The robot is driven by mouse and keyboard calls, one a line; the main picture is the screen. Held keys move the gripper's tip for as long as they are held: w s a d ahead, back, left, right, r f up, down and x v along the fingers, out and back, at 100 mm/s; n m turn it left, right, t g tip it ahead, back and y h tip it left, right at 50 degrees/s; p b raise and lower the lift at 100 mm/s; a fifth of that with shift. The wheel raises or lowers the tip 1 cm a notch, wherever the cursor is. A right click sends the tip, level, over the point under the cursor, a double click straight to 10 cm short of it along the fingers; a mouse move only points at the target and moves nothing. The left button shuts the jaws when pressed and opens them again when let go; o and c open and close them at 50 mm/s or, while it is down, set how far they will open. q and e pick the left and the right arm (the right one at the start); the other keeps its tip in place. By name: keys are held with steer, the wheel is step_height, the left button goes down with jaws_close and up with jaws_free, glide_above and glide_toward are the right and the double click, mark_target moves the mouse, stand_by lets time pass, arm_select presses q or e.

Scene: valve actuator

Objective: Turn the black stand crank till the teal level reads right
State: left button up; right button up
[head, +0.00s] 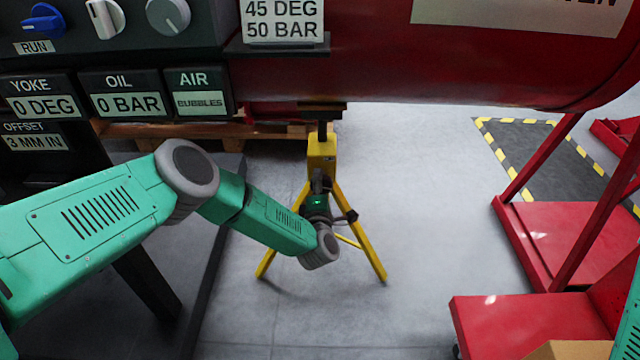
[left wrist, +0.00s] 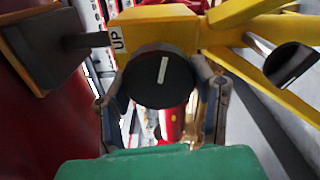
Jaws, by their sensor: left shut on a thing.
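The yellow stand (head: 322,150) stands on splayed legs under the red cylinder. In the left wrist view its yellow head (left wrist: 160,25) carries an "UP" label. A black round knob with a white line (left wrist: 158,75) faces the camera there, and I take it as the stand crank. My left gripper (head: 320,192) is at the stand's head, mostly hidden by its own wrist in the head view. In the left wrist view its fingers (left wrist: 160,82) are shut on the black knob's two sides. I cannot make out the teal level. My right gripper is out of view.
The red cylinder (head: 430,75) hangs over the stand. A dark panel shows YOKE 0 DEG (head: 42,107), OIL 0 BAR (head: 127,104) and AIR BUBBLES (head: 199,102). A red frame (head: 570,240) stands at the right. Grey floor (head: 430,210) right of the stand is clear.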

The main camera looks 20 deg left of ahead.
arm_select(q)
steer(key=m, duration=0.4)
steer(key=shift+s+d+m, duration=0.1)
steer(key=shift+d+m, duration=0.1)
steer(key=shift+m, duration=0.1)
steer(key=shift+f+m+p, duration=0.15)
steer(key=shift+m+p, duration=0.3)
steer(key=shift+m, duration=1.85)
steer(key=shift+s, duration=0.1)
steer(key=o, duration=1.2)
steer(key=shift+f, duration=0.1)
steer(key=shift+r, duration=0.2)
steer(key=v, duration=1.1)
steer(key=shift+s+d, duration=0.2)
steer(key=shift+s, duration=0.1)
